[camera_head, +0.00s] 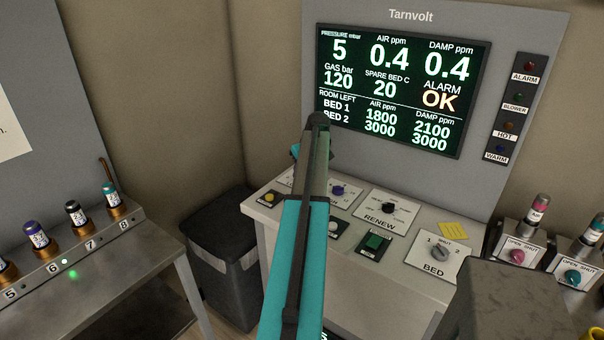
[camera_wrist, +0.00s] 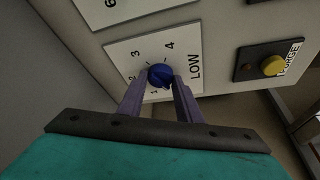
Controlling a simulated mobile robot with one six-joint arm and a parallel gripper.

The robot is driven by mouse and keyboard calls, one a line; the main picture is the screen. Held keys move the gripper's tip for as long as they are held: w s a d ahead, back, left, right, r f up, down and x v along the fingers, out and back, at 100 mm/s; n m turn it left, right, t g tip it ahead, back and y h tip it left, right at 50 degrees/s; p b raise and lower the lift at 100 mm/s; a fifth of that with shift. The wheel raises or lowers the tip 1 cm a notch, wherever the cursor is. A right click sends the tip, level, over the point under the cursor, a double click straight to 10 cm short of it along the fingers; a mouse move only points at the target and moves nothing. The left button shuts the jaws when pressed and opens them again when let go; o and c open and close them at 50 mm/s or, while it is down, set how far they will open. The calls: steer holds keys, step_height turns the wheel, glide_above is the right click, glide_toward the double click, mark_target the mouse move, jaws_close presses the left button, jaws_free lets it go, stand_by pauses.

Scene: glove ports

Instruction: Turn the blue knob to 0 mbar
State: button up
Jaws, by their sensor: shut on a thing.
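My gripper (camera_wrist: 160,84) is shut on the knob, one finger on either side. Where the knob's pointer stands is not clear. In the head view my arm hides this knob and the fingertips. The display (camera_head: 402,90) shows pressure 5 mbar and ALARM OK.
A yellow PURGE button (camera_wrist: 273,65) sits beside the LOW plate; it also shows in the head view (camera_head: 270,197). Another purple-blue knob (camera_head: 338,190), a black RENEW knob (camera_head: 388,207) and a grey BED knob (camera_head: 440,253) are to the right. A dark bin (camera_head: 222,250) stands left of the console.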

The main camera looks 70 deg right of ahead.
stand_by(0.3)
steer(key=o, duration=1)
steer(key=shift+r, duration=0.15)
steer(key=shift+b+v, duration=1.7)
steer(key=shift+v, duration=5.05)
steer(key=shift+r, duration=0.1)
